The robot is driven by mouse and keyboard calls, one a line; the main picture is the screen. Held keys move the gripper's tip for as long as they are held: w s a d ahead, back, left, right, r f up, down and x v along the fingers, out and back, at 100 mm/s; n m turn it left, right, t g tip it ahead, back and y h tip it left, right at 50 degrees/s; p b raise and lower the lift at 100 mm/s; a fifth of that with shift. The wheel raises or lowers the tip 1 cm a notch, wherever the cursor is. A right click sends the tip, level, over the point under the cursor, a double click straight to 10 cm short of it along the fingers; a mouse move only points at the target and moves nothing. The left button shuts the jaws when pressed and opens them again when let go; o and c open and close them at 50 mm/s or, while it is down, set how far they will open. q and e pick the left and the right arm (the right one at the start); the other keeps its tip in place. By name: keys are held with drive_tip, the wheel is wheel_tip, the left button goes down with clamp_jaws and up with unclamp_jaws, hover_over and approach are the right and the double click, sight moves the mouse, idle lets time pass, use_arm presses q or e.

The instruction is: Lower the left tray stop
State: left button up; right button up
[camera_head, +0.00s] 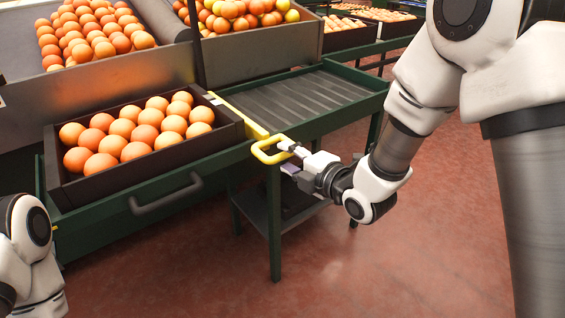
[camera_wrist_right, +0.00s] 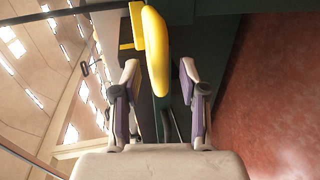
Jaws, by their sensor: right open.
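The left tray stop is a yellow bar (camera_head: 240,115) with a yellow loop handle (camera_head: 268,152) at its front end. The bar runs along the right side of a dark tray of oranges (camera_head: 218,107). My right gripper (camera_head: 290,152) is open at the handle. In the right wrist view the handle (camera_wrist_right: 156,55) stands between the two open fingertips (camera_wrist_right: 158,78), with a gap on each side. Part of the yellow bar (camera_wrist_right: 137,27) shows left of the handle there. Of my left arm only links show at the left edge; its gripper is out of view.
A green stand with an empty ridged bed (camera_head: 310,97) lies right of the stop. A grey pull handle (camera_head: 166,196) sticks out from the green front rail below the tray. More crates of oranges (camera_head: 235,40) stand behind. The red floor (camera_head: 330,260) in front is clear.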

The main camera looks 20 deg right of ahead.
drive_tip(key=shift+x, duration=1.25)
clamp_jaws()
wheel_tip(320, 180, down, 5)
drive_tip(key=b, duration=0.3)
drive_tip(key=shift+s+b, duration=0.15)
drive_tip(key=shift+b, duration=0.15)
drive_tip(key=shift+f, duration=0.1)
unclamp_jaws()
